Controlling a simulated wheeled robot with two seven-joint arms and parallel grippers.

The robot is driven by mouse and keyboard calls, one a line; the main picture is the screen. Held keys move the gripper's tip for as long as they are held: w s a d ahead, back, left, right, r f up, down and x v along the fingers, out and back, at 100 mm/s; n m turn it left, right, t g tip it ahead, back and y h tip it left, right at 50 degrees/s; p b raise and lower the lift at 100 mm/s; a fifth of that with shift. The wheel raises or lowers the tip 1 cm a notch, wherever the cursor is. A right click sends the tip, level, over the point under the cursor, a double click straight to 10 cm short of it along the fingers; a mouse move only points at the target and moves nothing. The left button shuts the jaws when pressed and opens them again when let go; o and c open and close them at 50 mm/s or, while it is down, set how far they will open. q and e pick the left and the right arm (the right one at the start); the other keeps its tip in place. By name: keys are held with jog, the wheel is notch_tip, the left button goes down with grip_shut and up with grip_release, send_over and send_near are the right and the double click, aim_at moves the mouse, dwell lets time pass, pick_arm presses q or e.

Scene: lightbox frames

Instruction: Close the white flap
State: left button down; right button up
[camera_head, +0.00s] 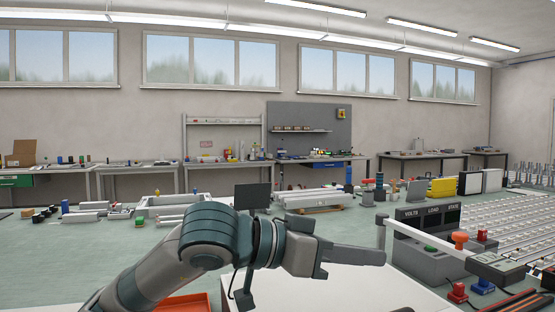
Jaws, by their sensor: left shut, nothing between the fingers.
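My left gripper (378,257) reaches in from the lower left, with its fingers pointing right. It is shut and empty. A broad flat white panel (345,290) lies below and in front of it at the bottom of the view. This may be the white flap, but I cannot tell for certain, and its lower part is cut off by the frame. My left arm hides part of the panel's left side. The fingers appear above the panel; I cannot tell whether they touch it. My right gripper is not in view.
A grey box with a display labelled VOLTS, LOAD, STATE (428,216) stands right of the gripper, by a white post (381,236). An orange tray (185,304) lies bottom left. A dark monitor (252,196) and white profiles (315,198) stand behind.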

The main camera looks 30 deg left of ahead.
pick_arm(q)
jog(key=shift+a, duration=0.1)
